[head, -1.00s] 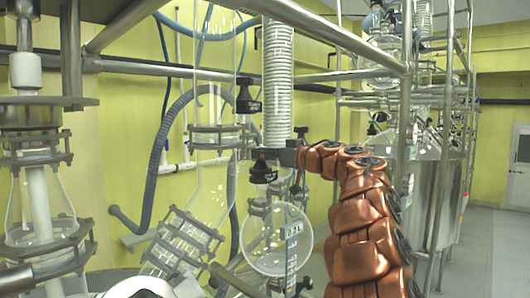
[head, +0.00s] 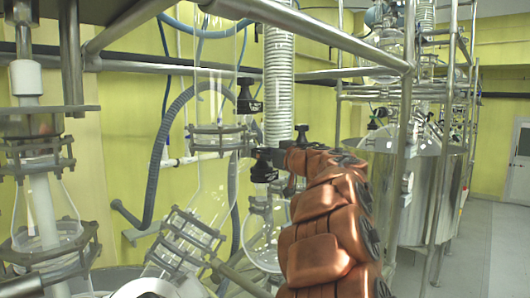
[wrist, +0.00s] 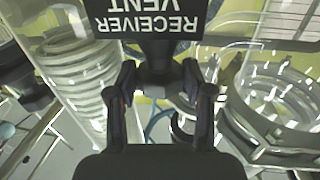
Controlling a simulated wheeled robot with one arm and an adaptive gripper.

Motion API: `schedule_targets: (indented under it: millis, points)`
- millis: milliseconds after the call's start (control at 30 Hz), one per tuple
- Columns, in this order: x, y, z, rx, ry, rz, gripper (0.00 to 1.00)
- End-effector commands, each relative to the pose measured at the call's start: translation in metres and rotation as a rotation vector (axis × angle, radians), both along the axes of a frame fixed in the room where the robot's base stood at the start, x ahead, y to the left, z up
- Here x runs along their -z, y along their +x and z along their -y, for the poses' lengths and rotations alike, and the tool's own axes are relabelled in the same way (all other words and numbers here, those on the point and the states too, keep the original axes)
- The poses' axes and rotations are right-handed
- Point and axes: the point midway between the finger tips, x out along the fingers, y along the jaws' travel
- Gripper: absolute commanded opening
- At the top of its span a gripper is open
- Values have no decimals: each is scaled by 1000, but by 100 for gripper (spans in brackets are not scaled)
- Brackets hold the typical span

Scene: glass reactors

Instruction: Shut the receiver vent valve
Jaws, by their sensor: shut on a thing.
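The receiver vent valve shows in the wrist view as a black handle (wrist: 166,62) under a black tag (wrist: 150,18) reading RECEIVER VENT upside down. My gripper (wrist: 167,88) has one finger on each side of the handle and is shut on it. In the head view my gripper (head: 277,158) is at the black valve (head: 263,166) below the white coiled column. The fingertips are small and partly hidden there, and I cannot tell the handle's turn.
A round glass receiver flask (head: 262,240) hangs below, partly behind my arm. Another black valve (head: 248,96) sits above left, and a black knob (head: 302,131) stands behind my wrist. Glass columns and steel rails (head: 340,75) crowd the area. Open floor (head: 488,240) lies right.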

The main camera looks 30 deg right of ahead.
Motion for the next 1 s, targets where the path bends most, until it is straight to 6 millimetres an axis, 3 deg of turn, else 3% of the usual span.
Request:
schedule_targets:
  millis: [1000]
  points:
    - [0,1,-7,284,2,2,16]
